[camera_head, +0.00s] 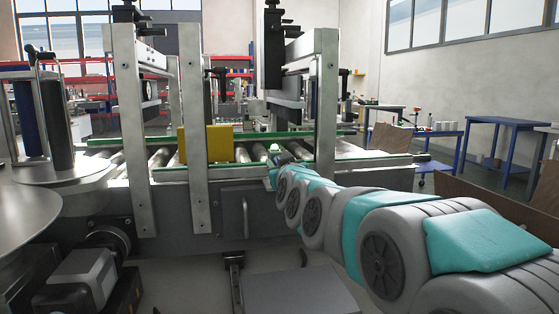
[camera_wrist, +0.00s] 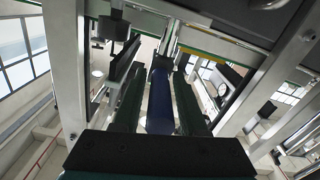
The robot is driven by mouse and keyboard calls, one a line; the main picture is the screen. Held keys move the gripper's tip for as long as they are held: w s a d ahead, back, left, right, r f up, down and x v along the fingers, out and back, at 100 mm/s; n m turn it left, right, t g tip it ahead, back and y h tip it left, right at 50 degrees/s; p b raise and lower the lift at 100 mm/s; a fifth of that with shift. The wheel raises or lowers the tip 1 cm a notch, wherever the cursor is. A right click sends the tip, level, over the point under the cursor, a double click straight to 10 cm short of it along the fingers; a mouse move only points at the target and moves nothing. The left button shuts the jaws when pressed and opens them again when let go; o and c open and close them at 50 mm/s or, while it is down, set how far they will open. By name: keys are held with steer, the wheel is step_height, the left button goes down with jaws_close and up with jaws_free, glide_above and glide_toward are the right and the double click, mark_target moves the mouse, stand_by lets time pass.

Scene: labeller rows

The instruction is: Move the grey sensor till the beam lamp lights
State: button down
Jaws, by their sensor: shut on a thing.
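My gripper (camera_head: 277,160) is at the conveyor's near edge, just left of the right upright frame. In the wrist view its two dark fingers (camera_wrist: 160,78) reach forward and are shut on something. The held thing, which appears to be the grey sensor, is small and mostly hidden, so its outline is not clear. A blue strip shows between the fingers; I cannot tell whether it is behind them. A yellow box (camera_head: 205,144) sits on the conveyor rollers (camera_head: 160,156), left of my gripper. I cannot make out the beam lamp or whether it is lit.
Green guide rails (camera_head: 240,138) run along the conveyor. Metal uprights (camera_head: 327,105) stand close on the right, with others (camera_head: 130,130) on the left. A dark labeller head (camera_head: 273,50) hangs above. A blue table (camera_head: 500,122) stands at the far right.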

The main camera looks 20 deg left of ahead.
steer(key=c, duration=0.7)
jaws_free()
steer(key=shift+s, duration=0.1)
steer(key=shift+b+v, duration=0.55)
steer(key=shift+v, duration=3.3)
